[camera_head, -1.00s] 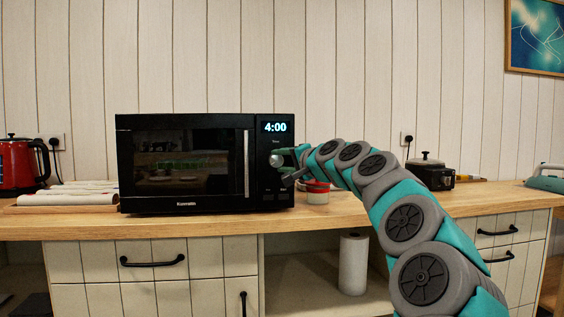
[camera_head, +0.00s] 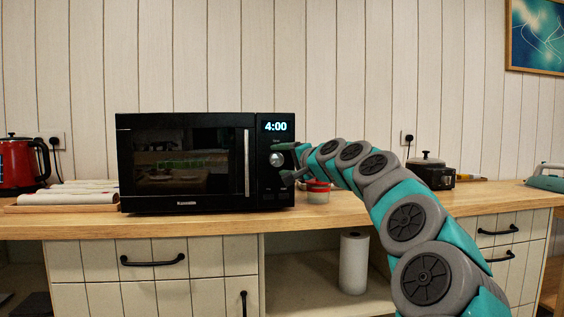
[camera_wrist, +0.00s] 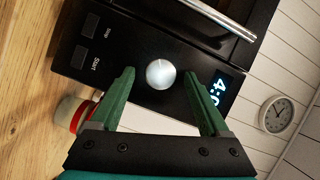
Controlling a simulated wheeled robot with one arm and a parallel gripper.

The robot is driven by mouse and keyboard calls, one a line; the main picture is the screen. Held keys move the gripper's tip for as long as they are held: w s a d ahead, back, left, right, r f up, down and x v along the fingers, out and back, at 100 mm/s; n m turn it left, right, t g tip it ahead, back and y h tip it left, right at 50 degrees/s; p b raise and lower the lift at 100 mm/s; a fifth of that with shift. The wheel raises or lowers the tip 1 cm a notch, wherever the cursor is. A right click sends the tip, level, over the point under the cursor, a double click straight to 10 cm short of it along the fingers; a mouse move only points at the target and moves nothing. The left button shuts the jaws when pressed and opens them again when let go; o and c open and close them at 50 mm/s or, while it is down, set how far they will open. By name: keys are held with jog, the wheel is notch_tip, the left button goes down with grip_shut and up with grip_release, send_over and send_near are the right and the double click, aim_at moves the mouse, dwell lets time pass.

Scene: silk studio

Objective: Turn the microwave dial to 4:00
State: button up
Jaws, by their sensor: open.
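The black microwave (camera_head: 185,205) stands on the wooden counter with its door shut. Its display (camera_head: 275,127) reads 4:00; the display also shows, partly hidden by a finger, in the wrist view (camera_wrist: 220,88). The round silver dial (camera_head: 276,159) sits below the display. In the wrist view the dial (camera_wrist: 160,74) lies between and just beyond the fingertips, with dark panel showing on both sides of it. My gripper (camera_head: 280,161) is open and empty in front of the panel, its fingers apart from the dial.
Start and Stop buttons (camera_wrist: 79,57) sit on the panel near the dial. A red-lidded jar (camera_head: 318,192) stands right of the microwave, close to my gripper. A red kettle (camera_head: 20,163) and rolled cloths (camera_head: 75,197) are on the left.

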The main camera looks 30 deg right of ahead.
jog(key=s+d+b, duration=0.1)
jog(key=s, duration=0.6)
jog(key=shift+s+r, duration=0.25)
jog(key=shift+s, duration=0.05)
jog(key=shift+a, duration=0.1)
jog(key=s+a+f+n+g+y, duration=0.25)
jog(key=a+f, duration=0.25)
jog(key=a, duration=0.3)
jog(key=s+a+f+n+g+y, duration=0.1)
jog(key=a+f+n+g, duration=0.15)
jog(key=a+f, duration=0.45)
jog(key=s+a+f+n+g, duration=0.4)
jog(key=s+a+f, duration=0.5)
jog(key=a+f, duration=0.15)
jog(key=s+d+f+n+g+h, duration=0.1)
jog(key=s+f+g, duration=0.4)
jog(key=s+f, duration=0.6)
jog(key=s+d+f+n+g+h, duration=0.2)
jog(key=s+f+g+h, duration=0.2)
jog(key=s+f, duration=0.7)
jog(key=s, duration=0.9)
jog(key=shift+f+n+g, duration=0.4)
jog(key=shift+d+h, duration=0.1)
jog(key=shift+h, duration=0.15)
